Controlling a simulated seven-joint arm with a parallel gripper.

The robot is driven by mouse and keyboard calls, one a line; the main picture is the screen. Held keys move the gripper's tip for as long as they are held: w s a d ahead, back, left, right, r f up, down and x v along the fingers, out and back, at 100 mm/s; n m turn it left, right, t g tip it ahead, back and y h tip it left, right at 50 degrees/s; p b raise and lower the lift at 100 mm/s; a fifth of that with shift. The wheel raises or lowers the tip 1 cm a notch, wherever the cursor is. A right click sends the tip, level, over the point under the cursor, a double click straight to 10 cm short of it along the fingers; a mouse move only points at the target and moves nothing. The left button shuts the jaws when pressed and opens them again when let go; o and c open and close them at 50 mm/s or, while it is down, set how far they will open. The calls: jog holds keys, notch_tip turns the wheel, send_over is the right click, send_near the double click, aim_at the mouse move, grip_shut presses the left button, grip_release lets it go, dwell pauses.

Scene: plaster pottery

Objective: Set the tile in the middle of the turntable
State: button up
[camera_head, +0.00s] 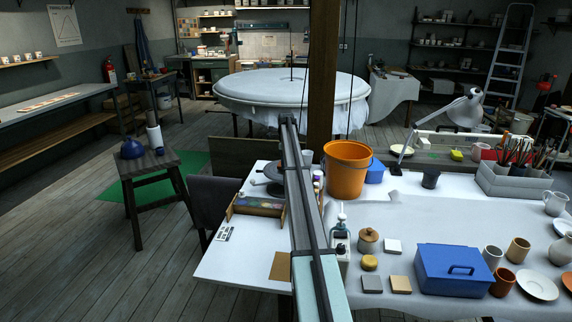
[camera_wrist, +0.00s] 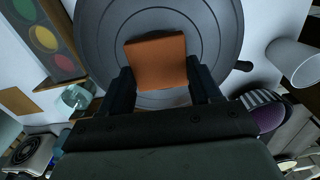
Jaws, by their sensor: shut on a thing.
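An orange square tile (camera_wrist: 156,62) is between the fingers of my gripper (camera_wrist: 160,80) in the wrist view. The gripper is shut on the tile's two sides. Behind the tile is the round grey turntable (camera_wrist: 216,36) with ring grooves. The tile lies over its inner rings, near the middle. Whether the tile touches the turntable surface or hangs a little above it, I cannot tell. In the head view part of the turntable (camera_head: 268,173) shows left of my arm. My arm hides the tile and the gripper there.
A white cup (camera_wrist: 294,62) is to the turntable's right in the wrist view. An orange bucket (camera_head: 347,170) and blue box (camera_head: 455,268) stand on the white table.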

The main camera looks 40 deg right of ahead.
jog(key=shift+f, duration=0.45)
jog(key=o, duration=1.1)
jog(key=shift+f, duration=0.1)
notch_tip(320, 180, up, 12)
